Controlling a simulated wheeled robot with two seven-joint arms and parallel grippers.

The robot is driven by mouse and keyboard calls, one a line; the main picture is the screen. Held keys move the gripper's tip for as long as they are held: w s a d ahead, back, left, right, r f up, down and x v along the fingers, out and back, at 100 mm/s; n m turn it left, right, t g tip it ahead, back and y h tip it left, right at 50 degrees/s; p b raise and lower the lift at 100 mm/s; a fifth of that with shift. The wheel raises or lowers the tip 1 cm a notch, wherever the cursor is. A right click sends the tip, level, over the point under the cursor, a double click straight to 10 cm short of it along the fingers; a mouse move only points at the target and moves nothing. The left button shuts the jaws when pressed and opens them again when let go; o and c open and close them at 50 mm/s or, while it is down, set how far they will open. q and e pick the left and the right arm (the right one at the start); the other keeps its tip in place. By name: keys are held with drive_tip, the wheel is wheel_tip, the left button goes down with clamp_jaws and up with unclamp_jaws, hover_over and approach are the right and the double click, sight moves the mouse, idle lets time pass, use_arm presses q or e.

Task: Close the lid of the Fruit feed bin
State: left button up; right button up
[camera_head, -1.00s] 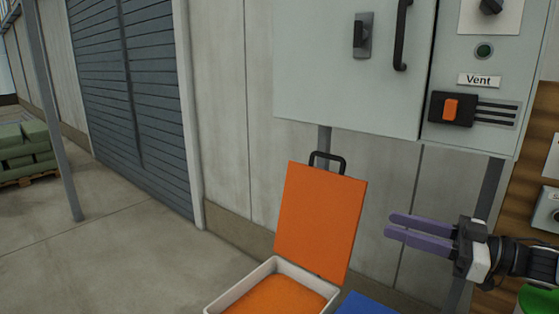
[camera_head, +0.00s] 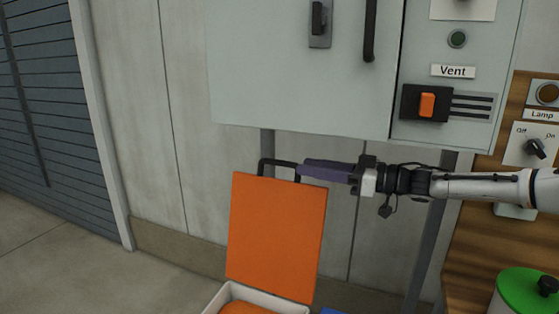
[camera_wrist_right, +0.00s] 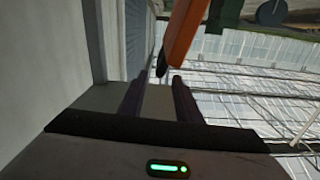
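The bin's orange lid (camera_head: 276,235) stands open, nearly upright, behind its pale bin (camera_head: 222,299), which is cut off at the bottom of the head view. No name label shows on it. A black handle (camera_head: 277,162) sits on the lid's top edge. My right gripper (camera_head: 301,168) has its purple fingers pointing left at the handle's right end. In the right wrist view, the fingers (camera_wrist_right: 156,85) are apart, with the dark handle (camera_wrist_right: 161,68) and orange lid (camera_wrist_right: 184,32) just beyond the tips. I cannot tell whether they touch. My left gripper is not in view.
A grey cabinet (camera_head: 300,80) with a Vent switch (camera_head: 427,104) hangs above and behind the lid. A wooden panel (camera_head: 500,240) with a lamp and knob is at right, with a green-lidded pot (camera_head: 528,289) below. Open floor (camera_head: 60,260) lies at left.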

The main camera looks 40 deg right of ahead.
sight(283, 163)
drive_tip(key=p+x, duration=0.3)
drive_tip(key=x, duration=0.3)
drive_tip(key=shift+w+a+r, duration=0.1)
drive_tip(key=shift+w+r, duration=0.05)
drive_tip(key=shift+w, duration=0.1)
drive_tip(key=shift+w+a+f, duration=0.25)
drive_tip(key=shift+w+a, duration=0.1)
drive_tip(key=shift+w, duration=0.3)
drive_tip(key=c, duration=0.6)
clamp_jaws()
